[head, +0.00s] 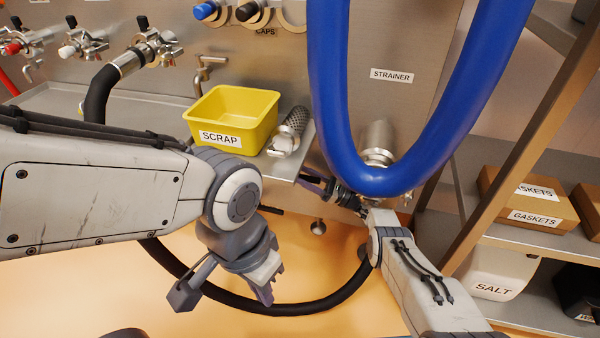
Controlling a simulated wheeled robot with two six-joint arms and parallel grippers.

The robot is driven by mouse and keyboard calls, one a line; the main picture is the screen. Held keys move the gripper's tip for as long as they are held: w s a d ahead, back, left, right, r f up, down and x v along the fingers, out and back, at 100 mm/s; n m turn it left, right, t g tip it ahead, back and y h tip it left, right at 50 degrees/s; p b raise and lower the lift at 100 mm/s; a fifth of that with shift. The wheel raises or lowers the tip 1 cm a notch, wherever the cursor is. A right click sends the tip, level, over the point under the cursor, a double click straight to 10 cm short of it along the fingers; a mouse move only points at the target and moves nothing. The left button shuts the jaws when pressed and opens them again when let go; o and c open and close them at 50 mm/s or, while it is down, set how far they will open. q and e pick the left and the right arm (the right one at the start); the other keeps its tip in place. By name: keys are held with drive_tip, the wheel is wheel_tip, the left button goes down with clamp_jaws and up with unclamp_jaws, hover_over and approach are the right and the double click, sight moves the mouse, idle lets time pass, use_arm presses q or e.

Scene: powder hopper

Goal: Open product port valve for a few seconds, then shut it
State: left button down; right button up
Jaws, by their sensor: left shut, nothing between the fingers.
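No label reading product port shows, so I cannot tell which valve is that one. At upper left, several metal fittings stand on the steel panel: a red-handled one (14,47), a white-handled one (72,50) and a bare metal one (152,42) joined to a black hose (97,96). A small metal lever tap (206,68) sits right of them. My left gripper (266,292) is shut and empty, pointing down over the floor, apart from the valves. My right gripper (312,184) is by the tray edge, partly hidden by the blue hose; its fingers are unclear.
A yellow SCRAP bin (262,105) and a mesh strainer (293,122) rest on the steel ledge. A thick blue hose (330,100) loops down in front of the panel. Shelves with GASKETS boxes (530,190) and a SALT container (498,270) stand at right.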

drive_tip(key=shift+w+a+r, duration=0.2)
drive_tip(key=shift+a+r, duration=0.05)
drive_tip(key=shift+a, duration=0.4)
clamp_jaws()
idle(1.0)
